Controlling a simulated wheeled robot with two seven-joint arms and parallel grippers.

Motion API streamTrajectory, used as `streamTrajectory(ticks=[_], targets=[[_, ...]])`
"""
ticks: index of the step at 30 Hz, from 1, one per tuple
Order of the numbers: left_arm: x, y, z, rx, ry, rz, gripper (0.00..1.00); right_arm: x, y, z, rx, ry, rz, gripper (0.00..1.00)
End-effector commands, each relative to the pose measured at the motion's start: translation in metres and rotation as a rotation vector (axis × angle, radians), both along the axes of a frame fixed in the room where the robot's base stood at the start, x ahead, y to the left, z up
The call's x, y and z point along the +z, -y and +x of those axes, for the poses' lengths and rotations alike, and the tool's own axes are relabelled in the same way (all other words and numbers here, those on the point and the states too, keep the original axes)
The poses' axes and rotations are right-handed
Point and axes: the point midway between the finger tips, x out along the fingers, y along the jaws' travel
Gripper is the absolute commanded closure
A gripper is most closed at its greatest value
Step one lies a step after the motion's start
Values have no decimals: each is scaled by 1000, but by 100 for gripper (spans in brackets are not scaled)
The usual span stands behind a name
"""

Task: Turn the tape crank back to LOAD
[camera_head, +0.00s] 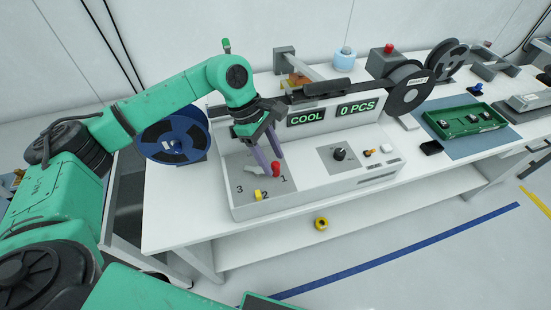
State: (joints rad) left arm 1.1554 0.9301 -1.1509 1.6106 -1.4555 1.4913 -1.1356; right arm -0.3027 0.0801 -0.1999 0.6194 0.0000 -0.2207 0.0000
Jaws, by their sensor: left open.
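The test handler (330,187) is a white machine on the bench, with green displays reading COOL and 0 PCS. A black knob (340,154) sits on a grey square on its front; the markings there are too small to read, and I cannot tell whether this is the tape crank. My left gripper (264,161) has purple fingers, open, pointing down over the grey pad marked 1, 2 and 3. A red peg (276,168) stands close beside the fingertips near the 1; I cannot tell whether they touch. A yellow piece (258,195) stands by the 2. My right gripper is out of view.
A blue reel (173,137) stands left of the handler, and a black reel (408,88) at its right end. A green tray (464,121) lies on a blue mat (450,149) to the right. A yellow ring (320,223) lies below the bench's front edge.

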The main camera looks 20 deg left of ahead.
Motion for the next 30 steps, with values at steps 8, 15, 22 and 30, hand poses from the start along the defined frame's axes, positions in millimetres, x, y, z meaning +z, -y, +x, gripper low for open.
streamTrajectory(ticks=[8, 15, 22, 30], targets=[[-25, 11, -1, 0, 1, 0, 42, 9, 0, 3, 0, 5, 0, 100], [-25, 10, -1, 0, 1, 0, 69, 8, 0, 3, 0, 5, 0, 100], [-25, 10, -1, 1, 1, 0, 100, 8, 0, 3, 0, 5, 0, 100], [-27, 10, 1, 42, 1, 1, 100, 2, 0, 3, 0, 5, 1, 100]])
